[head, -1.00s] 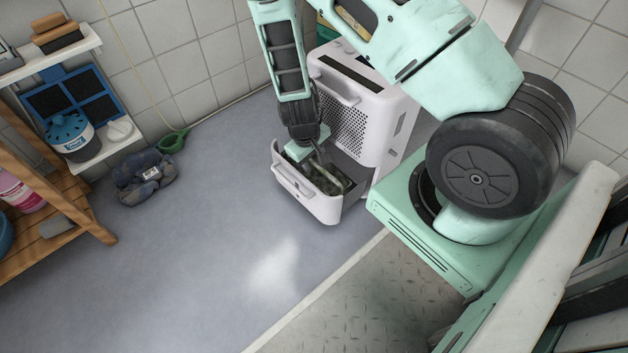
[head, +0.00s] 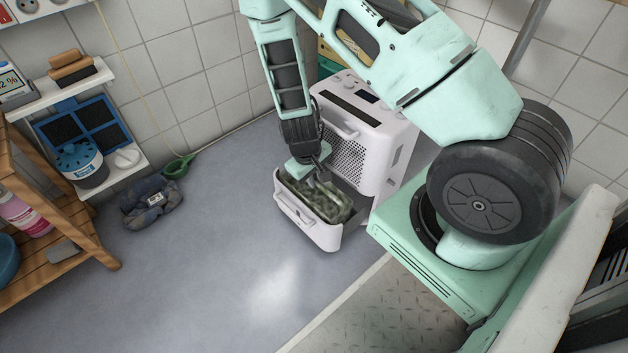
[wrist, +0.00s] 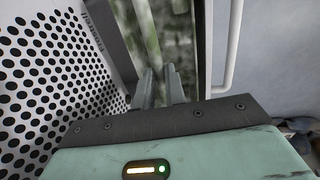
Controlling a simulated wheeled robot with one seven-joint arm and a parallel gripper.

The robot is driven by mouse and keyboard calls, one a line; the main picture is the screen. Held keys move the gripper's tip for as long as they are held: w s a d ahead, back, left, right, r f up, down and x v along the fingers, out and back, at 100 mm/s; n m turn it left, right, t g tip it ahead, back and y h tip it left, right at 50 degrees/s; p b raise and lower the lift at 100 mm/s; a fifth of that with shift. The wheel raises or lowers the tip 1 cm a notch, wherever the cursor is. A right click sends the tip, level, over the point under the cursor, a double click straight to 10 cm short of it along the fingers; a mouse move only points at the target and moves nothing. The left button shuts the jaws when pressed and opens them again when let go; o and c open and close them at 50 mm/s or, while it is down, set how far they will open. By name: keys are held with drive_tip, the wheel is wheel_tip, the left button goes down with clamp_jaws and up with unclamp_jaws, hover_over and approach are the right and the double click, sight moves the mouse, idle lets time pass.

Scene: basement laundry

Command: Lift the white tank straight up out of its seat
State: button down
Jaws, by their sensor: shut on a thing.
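The white tank (head: 320,236) is an open-topped box with a front handle, jutting from the front foot of the white dehumidifier (head: 385,150). Murky green contents show inside it. My gripper (head: 321,176) reaches down from above into the tank's open top, close to the perforated panel. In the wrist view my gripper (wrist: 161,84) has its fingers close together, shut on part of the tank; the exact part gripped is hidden. The tank looks about level and low to the floor. Its seat is hidden, so I cannot tell whether it is clear of it.
A dark blue crumpled cloth (head: 153,203) and a green funnel-like thing (head: 177,168) lie on the floor to the left. A wooden rack (head: 60,235) and a low white shelf (head: 110,166) stand further left. The floor in front of the tank is clear.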

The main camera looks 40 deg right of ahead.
wheel_tip(320, 180, up, 14)
drive_tip(key=p, duration=0.7)
drive_tip(key=shift+f+p, duration=0.25)
drive_tip(key=shift+p, duration=0.15)
drive_tip(key=shift+s, duration=0.1)
